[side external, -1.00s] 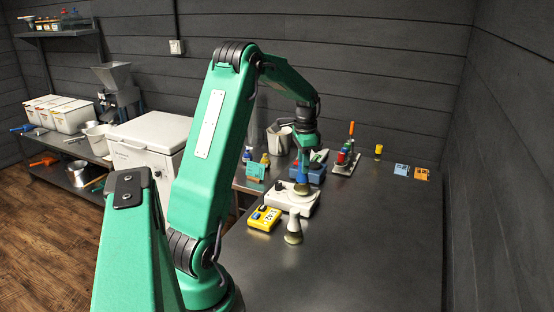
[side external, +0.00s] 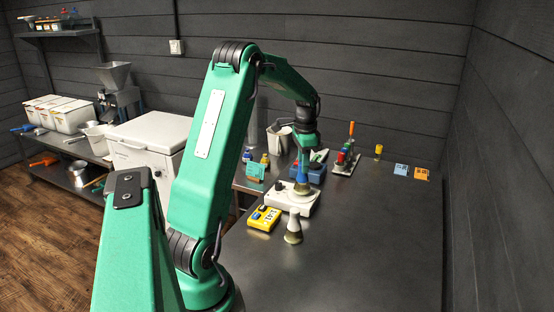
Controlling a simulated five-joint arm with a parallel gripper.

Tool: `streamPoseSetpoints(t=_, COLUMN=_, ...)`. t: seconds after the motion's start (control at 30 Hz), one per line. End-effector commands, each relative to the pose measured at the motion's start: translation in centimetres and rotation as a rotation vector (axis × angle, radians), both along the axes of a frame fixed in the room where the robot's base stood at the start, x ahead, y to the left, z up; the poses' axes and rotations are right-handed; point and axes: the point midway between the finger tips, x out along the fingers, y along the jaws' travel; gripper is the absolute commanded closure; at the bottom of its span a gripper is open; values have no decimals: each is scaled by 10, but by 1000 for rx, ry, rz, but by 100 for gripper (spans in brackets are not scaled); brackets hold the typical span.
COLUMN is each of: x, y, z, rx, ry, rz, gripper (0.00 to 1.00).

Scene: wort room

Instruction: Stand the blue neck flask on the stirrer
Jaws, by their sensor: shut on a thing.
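The blue neck flask (side external: 302,187) has a blue neck and an amber-brown bottom. It is upright over the white stirrer (side external: 281,200), at the right part of its top. I cannot tell whether its base touches the plate. My gripper (side external: 303,162) points down from above and is shut on the flask's neck. The fingers are small and partly hidden from this side.
A second flask (side external: 294,228) with a pale neck stands just in front of the stirrer. A yellow box (side external: 263,218) sits to its left. Behind are a blue rack (side external: 316,175) and a tool stand (side external: 346,163).

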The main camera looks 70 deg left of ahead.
Motion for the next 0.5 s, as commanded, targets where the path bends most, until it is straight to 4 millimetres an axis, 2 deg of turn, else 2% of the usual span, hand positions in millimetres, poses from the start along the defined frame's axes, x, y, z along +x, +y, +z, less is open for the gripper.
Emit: streamPoseSetpoints(t=0.5, x=0, y=0, z=-6, rx=0, ry=0, rz=0, gripper=100)
